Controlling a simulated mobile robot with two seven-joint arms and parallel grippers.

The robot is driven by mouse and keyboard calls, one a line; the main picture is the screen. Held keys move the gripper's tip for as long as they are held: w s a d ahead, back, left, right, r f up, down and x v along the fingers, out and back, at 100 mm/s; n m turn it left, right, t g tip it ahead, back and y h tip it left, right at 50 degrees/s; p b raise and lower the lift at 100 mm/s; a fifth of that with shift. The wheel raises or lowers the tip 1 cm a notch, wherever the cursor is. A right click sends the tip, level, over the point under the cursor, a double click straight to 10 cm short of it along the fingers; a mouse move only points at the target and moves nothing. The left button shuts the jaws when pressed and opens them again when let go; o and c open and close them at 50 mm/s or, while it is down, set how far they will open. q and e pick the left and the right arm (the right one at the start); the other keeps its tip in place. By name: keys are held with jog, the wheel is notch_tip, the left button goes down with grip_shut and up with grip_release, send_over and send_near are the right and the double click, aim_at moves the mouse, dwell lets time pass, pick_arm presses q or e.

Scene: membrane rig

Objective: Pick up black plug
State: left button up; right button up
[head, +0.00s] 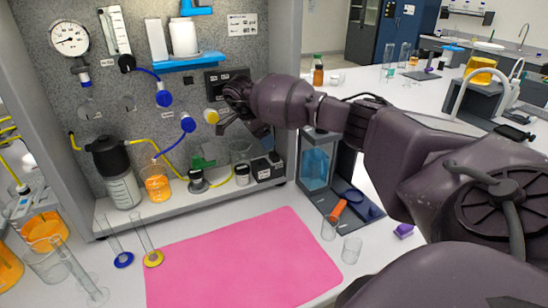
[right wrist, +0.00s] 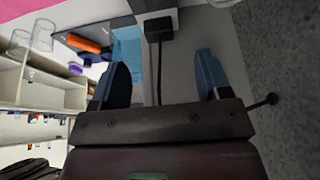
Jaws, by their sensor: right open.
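My right gripper (head: 241,122) is in front of the grey panel, above the right end of the shelf. In the right wrist view its two blue-grey fingers (right wrist: 162,62) stand apart with nothing held between them. Beyond the fingertips is a black block with a dark cord (right wrist: 159,29); it may be the black plug, but I cannot tell for sure. In the head view a black box (head: 264,170) sits on the shelf below the gripper. The gripper and forearm hide part of the panel. My left gripper is not in view.
A pink mat (head: 240,262) lies in front of the shelf. A stand with a blue tank (head: 315,168) is to the right. An orange-filled beaker (head: 157,186) and a black-capped bottle (head: 120,185) stand on the shelf's left. Small glass beakers (head: 351,250) stand right of the mat.

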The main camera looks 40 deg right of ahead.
aim_at(274, 154)
jog(key=x, duration=0.2)
jog(key=shift+d+f, duration=0.15)
jog(key=shift+f, duration=0.2)
jog(key=shift+s+d+f+p, duration=0.2)
jog(key=shift+f+p, duration=0.1)
jog(key=x, duration=0.3)
jog(key=shift+s+d+p, duration=0.1)
jog(key=shift+d+p, duration=0.1)
jog(key=shift+p, duration=0.1)
jog(key=shift+d+f, duration=0.1)
jog(key=shift+f, duration=0.3)
jog(key=shift+c, duration=0.9)
jog(key=c, duration=0.8)
jog(key=shift+r, duration=0.2)
